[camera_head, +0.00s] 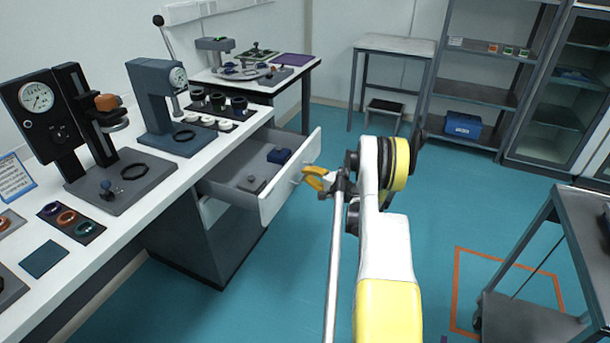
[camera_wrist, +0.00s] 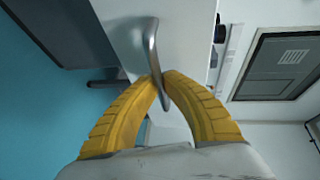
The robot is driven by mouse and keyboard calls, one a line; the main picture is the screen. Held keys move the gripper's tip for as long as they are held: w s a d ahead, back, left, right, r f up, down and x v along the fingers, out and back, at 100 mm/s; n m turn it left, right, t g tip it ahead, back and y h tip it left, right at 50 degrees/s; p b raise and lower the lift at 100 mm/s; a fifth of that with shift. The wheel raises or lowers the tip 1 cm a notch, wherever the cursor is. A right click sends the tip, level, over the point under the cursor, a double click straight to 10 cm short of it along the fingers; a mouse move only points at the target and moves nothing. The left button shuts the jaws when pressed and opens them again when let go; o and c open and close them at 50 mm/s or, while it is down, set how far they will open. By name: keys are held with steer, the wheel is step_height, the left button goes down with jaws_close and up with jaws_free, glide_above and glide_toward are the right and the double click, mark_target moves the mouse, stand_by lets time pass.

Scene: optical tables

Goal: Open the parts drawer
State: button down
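The parts drawer (camera_head: 277,199) stands pulled out from under the white bench in the head view, its inside visible with a dark blue block (camera_head: 279,156) and a small grey part in it. Its pale front panel (camera_wrist: 187,35) fills the upper middle of the wrist view. A curved metal handle (camera_wrist: 151,45) runs off that panel. My gripper (camera_head: 309,177) is at the drawer front in the head view. In the wrist view its yellow fingers (camera_wrist: 164,76) close around the handle, their tips against it on both sides.
The white bench (camera_head: 150,205) above the drawer carries gauges, a press and rings. A grey cart (camera_head: 585,225) stands at the right. Teal floor (camera_head: 450,200) is open between the drawer and the shelves (camera_head: 480,92).

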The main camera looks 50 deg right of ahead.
steer(key=c, duration=1.5)
jaws_free()
steer(key=shift+d, duration=0.1)
steer(key=s+r, duration=0.2)
steer(key=s, duration=1)
steer(key=shift+a, duration=0.35)
steer(key=shift+w+r, duration=0.15)
